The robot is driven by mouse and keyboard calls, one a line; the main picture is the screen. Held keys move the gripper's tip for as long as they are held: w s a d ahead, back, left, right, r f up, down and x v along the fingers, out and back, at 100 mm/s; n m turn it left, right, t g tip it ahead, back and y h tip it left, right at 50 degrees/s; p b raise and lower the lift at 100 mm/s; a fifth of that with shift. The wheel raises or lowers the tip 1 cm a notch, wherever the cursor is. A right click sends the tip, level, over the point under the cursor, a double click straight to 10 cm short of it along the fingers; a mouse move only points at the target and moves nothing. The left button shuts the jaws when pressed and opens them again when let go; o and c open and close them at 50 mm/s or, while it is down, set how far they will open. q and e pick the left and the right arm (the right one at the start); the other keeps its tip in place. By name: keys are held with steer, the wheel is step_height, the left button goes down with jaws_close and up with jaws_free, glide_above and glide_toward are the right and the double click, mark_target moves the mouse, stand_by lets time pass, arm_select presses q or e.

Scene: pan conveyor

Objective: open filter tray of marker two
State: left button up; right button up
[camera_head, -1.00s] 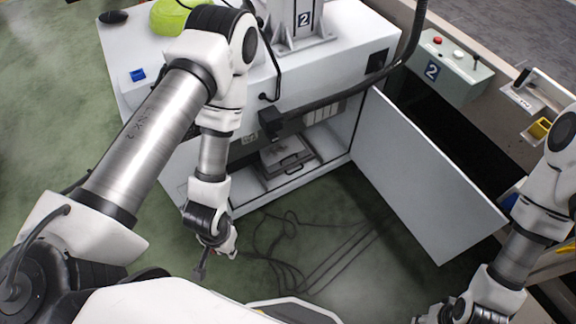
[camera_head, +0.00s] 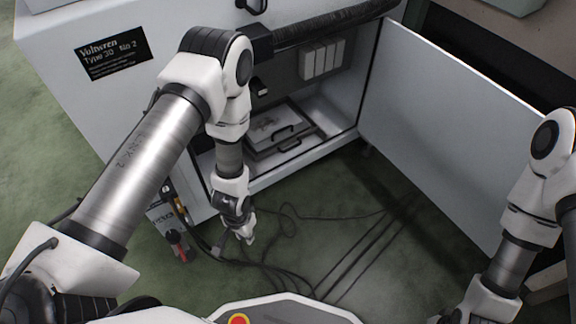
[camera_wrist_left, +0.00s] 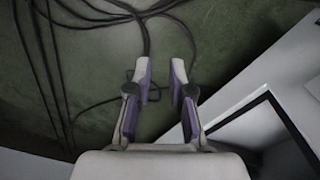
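The filter tray (camera_head: 281,134) is a grey drawer-like box with a dark handle, low inside the open white cabinet (camera_head: 105,99) whose plate reads "No 2". It sits inside the cabinet's frame, behind the lower front edge. My left gripper (camera_head: 247,237) hangs in front of the cabinet, near its lower edge and left of the tray, apart from both. In the left wrist view my left gripper (camera_wrist_left: 160,75) has its purple-padded fingers apart with nothing between them. My right arm is at the lower right; its gripper is cut off by the bottom edge.
The cabinet door (camera_head: 445,125) stands wide open to the right. Black cables (camera_head: 300,240) lie on the green floor before the cabinet. A thick black hose (camera_head: 330,22) crosses the opening's top.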

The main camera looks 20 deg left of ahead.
arm_select(q)
steer(key=w+d+f+m, duration=0.1)
steer(key=w+m, duration=0.1)
steer(key=w, duration=1.1)
steer(key=w+d+r+m+t+y, duration=0.1)
steer(key=w+r+m, duration=0.1)
steer(key=w+r, duration=0.55)
steer(key=w+d+r+m+y, duration=0.15)
steer(key=w+r, duration=0.25)
steer(key=w, duration=0.6)
steer(key=shift+h, duration=0.25)
steer(key=f+b, duration=0.1)
steer(key=f, duration=0.1)
steer(key=w+a+f+b, duration=0.1)
steer(key=f+b, duration=0.1)
steer(key=f, duration=0.1)
steer(key=f+b, duration=0.1)
steer(key=f, duration=0.1)
steer(key=shift+w+a+f+b, duration=0.15)
steer(key=shift+f+b, duration=0.05)
steer(key=shift+b, duration=0.15)
arm_select(e)
step_height(320, 180, down, 6)
steer(key=shift+w+f, duration=0.15)
arm_select(q)
steer(key=shift+c, duration=0.4)
jaws_close()
